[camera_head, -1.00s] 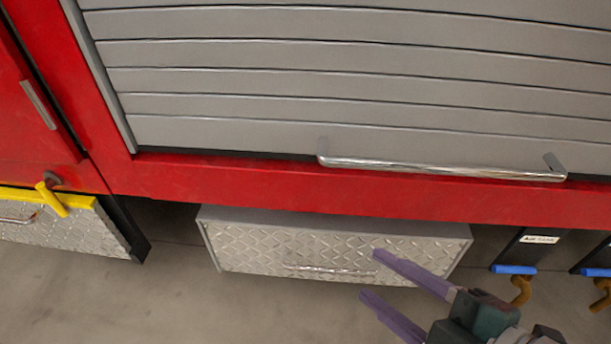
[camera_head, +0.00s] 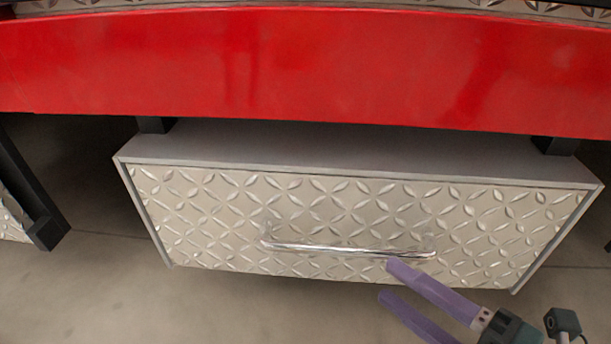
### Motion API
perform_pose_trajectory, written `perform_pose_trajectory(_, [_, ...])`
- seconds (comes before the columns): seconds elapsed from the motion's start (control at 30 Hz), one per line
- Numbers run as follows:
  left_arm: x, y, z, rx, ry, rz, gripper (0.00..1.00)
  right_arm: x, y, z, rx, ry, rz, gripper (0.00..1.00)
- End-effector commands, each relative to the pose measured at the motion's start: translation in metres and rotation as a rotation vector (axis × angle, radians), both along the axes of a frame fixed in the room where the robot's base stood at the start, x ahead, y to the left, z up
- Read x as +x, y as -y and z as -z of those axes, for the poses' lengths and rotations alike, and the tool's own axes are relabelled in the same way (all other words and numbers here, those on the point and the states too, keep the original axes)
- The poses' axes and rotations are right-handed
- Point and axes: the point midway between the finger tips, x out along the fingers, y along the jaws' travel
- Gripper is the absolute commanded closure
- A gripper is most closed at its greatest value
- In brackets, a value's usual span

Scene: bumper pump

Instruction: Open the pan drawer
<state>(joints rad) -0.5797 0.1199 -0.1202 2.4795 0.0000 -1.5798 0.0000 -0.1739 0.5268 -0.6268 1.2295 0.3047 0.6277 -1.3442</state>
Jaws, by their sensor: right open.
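The pan drawer (camera_head: 330,210) has a diamond-plate front in a grey case and hangs under the red truck body. A chrome bar handle (camera_head: 340,249) runs across the lower middle of its front. The drawer front sits within its case, so it looks closed. My right gripper (camera_head: 386,281) has two purple fingers, apart and empty. In the picture its upper fingertip is just below the right end of the handle; whether it touches the handle is unclear. My left gripper is not in view.
The red truck body (camera_head: 300,65) spans the view above the drawer. A black bracket (camera_head: 42,215) stands to the left of the case. The concrete floor (camera_head: 230,305) below looks clear.

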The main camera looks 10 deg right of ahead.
Motion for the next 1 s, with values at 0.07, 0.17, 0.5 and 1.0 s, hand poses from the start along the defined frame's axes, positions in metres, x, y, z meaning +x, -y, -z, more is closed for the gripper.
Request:
perform_pose_trajectory(0.07, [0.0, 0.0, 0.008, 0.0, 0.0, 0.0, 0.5, 0.01, -0.006, 0.003, 0.003, 0.005, -0.001, 0.5])
perform_pose_trajectory(0.17, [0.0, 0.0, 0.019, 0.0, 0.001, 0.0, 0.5, 0.027, -0.016, 0.007, 0.003, 0.005, -0.001, 0.5])
perform_pose_trajectory(0.5, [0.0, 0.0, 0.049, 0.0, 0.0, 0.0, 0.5, 0.073, -0.042, 0.013, 0.003, 0.002, 0.0, 0.5])
perform_pose_trajectory(1.0, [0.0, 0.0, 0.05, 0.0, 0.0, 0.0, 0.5, 0.08, -0.046, 0.011, 0.002, -0.001, -0.001, 0.64])
